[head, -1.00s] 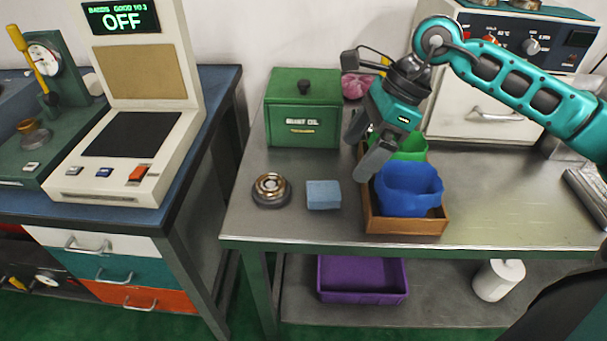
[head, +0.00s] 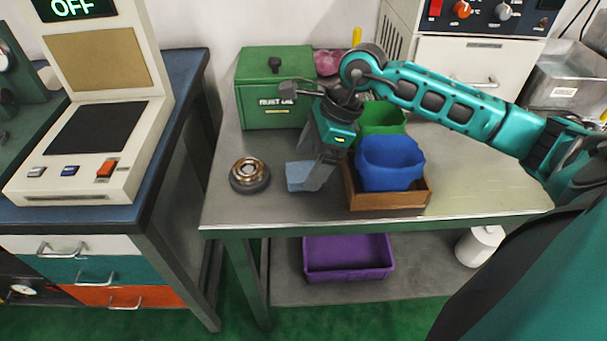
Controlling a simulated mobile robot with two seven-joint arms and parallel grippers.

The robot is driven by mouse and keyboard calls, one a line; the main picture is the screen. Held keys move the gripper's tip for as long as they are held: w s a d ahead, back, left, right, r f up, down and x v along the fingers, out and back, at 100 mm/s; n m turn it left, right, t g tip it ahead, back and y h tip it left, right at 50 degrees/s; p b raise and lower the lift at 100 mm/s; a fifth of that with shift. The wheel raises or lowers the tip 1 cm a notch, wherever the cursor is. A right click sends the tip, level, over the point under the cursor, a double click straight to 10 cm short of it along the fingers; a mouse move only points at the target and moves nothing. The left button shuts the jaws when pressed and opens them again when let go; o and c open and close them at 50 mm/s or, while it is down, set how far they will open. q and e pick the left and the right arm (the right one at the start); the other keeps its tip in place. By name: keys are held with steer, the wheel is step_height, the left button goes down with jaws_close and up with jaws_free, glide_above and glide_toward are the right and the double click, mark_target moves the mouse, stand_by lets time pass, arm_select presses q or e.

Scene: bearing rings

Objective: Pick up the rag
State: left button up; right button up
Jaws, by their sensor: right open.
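A light blue folded square, which looks like the rag (head: 296,177), lies flat on the metal table between the bearing ring and the wooden tray. My right gripper (head: 312,172) points down over it, with its fingers covering its right part. The jaws are open. I cannot tell whether the fingertips touch the cloth. A crumpled pink cloth-like thing (head: 328,62) lies at the back beside the green box. My left gripper is not in view.
A bearing ring (head: 249,175) lies to the left. A green oil box (head: 274,88) stands behind. The table's front edge is near.

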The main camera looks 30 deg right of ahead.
mark_target(307, 171)
steer(key=shift+x, duration=1.1)
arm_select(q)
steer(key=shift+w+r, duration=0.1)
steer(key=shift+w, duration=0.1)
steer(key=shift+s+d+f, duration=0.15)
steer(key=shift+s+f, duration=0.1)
arm_select(e)
steer(key=c, duration=1.1)
steer(key=shift+r, duration=0.2)
arm_select(q)
steer(key=p, duration=0.1)
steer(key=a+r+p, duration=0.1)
steer(key=p, duration=0.1)
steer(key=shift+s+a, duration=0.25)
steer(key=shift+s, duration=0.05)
arm_select(e)
step_height(307, 171, up, 20)
steer(key=shift+f, duration=0.1)
